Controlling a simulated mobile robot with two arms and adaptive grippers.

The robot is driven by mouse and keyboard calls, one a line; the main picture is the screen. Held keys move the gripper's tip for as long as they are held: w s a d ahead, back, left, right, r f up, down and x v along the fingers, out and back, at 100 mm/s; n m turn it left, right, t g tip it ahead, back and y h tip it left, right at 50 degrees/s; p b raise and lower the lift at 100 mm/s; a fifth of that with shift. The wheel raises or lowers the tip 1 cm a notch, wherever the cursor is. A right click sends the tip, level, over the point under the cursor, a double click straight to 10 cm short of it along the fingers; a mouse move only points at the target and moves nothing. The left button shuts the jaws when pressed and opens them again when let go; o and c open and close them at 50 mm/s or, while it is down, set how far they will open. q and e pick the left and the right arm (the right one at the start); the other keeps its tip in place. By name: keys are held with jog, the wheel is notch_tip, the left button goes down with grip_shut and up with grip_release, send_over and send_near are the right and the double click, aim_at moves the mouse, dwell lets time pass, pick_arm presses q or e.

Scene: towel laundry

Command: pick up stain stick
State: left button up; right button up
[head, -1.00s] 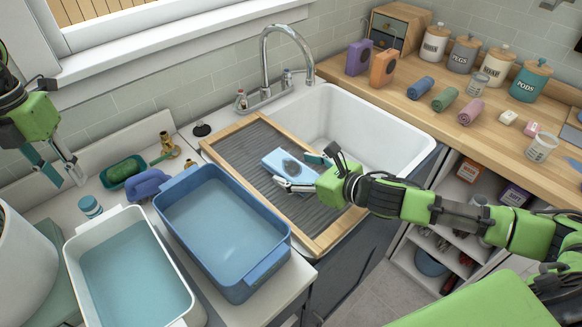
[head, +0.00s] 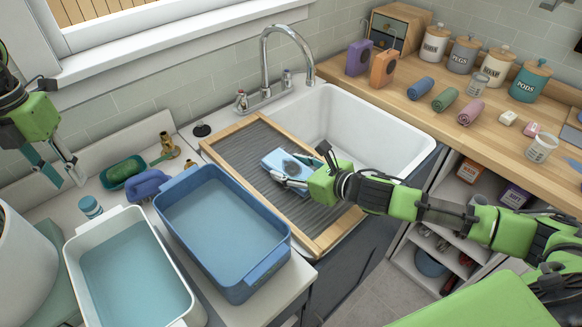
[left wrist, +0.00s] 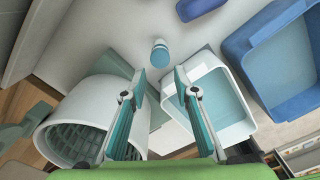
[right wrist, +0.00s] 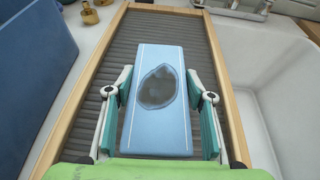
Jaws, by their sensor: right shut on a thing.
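What I take for the stain stick, a small white cylinder with a blue cap (head: 90,206), stands on the left counter behind the white basin. It also shows in the left wrist view (left wrist: 160,52), just beyond the fingertips. My left gripper (head: 62,177) is open and empty above the counter, near the cylinder and apart from it. My right gripper (right wrist: 160,98) is shut on a folded light-blue towel (right wrist: 158,125) with a dark stain on top. The towel lies on the ribbed washboard (head: 240,148), partly hidden by the gripper in the head view.
A white basin (head: 74,262) and a blue basin (head: 262,270), both with water, stand on the left counter. A white tub (left wrist: 65,130) is close to the left gripper.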

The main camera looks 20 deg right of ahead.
aim_at(85, 202)
pick_arm(q)
jog(key=o, duration=0.4)
jog(key=shift+o, duration=0.3)
jog(key=shift+s+d+r+m, duration=0.1)
jog(key=shift+s+r+m, duration=0.05)
jog(key=shift+r+m, duration=0.2)
notch_tip(85, 202, down, 12)
jog(key=shift+r, duration=0.2)
